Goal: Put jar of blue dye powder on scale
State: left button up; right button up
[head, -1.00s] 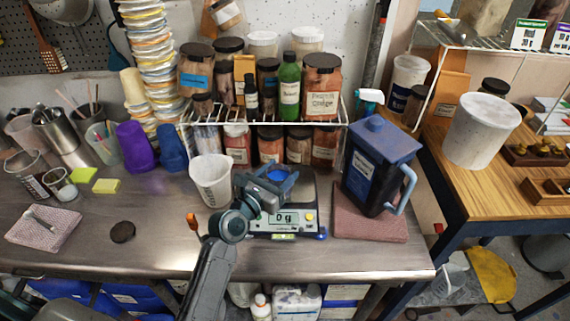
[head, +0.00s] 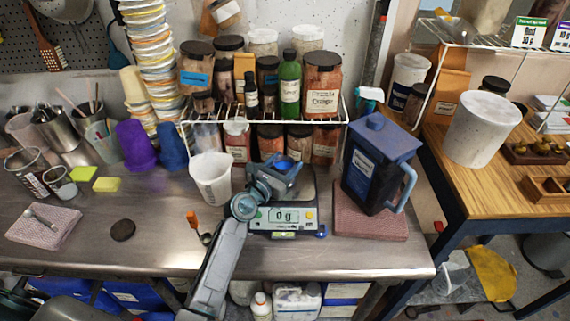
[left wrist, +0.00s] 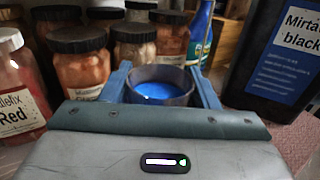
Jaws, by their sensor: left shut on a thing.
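The jar of blue dye powder is an open, dark-rimmed round jar with bright blue powder inside, clearest in the left wrist view (left wrist: 160,90). My left gripper (head: 285,168) is shut on it, one finger on each side. In the head view it is over the back part of the scale (head: 283,220), whose display reads 0 g. The gripper hides much of the pan, and the jar's base is out of sight. The jar appears held above the pan, but the gap cannot be seen. My right gripper is not in view.
A white beaker (head: 211,180) stands close left of the scale. A large blue-black jug (head: 375,165) stands on a pink cloth (head: 370,225) to the right. A wire rack (head: 330,123) with several jars is behind. The front steel bench (head: 155,235) is mostly clear.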

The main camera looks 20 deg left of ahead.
pick_arm(q)
jog(key=shift+f, duration=0.2)
jog(key=o, duration=1.5)
jog(key=shift+r, duration=0.3)
jog(key=b+v, duration=0.1)
jog(key=v, duration=1.1)
